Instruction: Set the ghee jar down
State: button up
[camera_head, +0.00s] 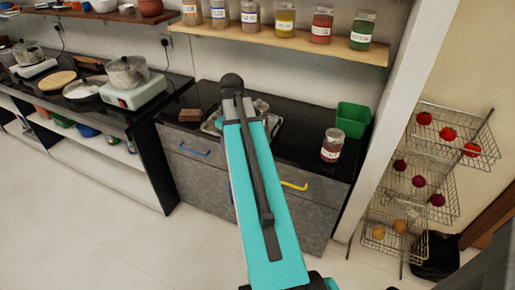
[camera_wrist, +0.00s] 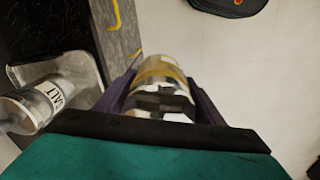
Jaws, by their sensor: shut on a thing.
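The ghee jar (camera_wrist: 163,72), a clear jar with a yellowish band, is between the fingers of my gripper (camera_wrist: 160,98) in the wrist view. The gripper is shut on it. Behind the jar in that view are the grey drawer fronts (camera_wrist: 118,35) on the left and pale floor on the right. In the head view my teal arm reaches toward the counter and hides the gripper and the jar. What is under the jar cannot be seen.
A salt jar (camera_wrist: 38,106) is by a metal tray (camera_wrist: 78,72) in the wrist view. The black counter (camera_head: 290,147) holds a red-filled jar (camera_head: 332,146), a green bin (camera_head: 353,119) and a brown block (camera_head: 190,115). A shelf (camera_head: 290,40) of jars hangs above; wire baskets (camera_head: 420,185) stand right.

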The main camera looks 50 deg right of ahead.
jog(key=w+a+r+n, duration=0.1)
jog(key=w+a, duration=0.4)
jog(key=a, duration=0.6)
jog(key=w+a+n, duration=0.2)
jog(key=w+a, duration=0.3)
jog(key=a, duration=0.6)
jog(key=w+a+r+n, duration=0.1)
jog(key=w+a, duration=0.4)
jog(key=a, duration=0.7)
jog(key=shift+w+r+n, duration=0.3)
jog(key=shift+w+n, duration=0.1)
jog(key=shift+n, duration=0.2)
jog(key=shift+s, duration=0.1)
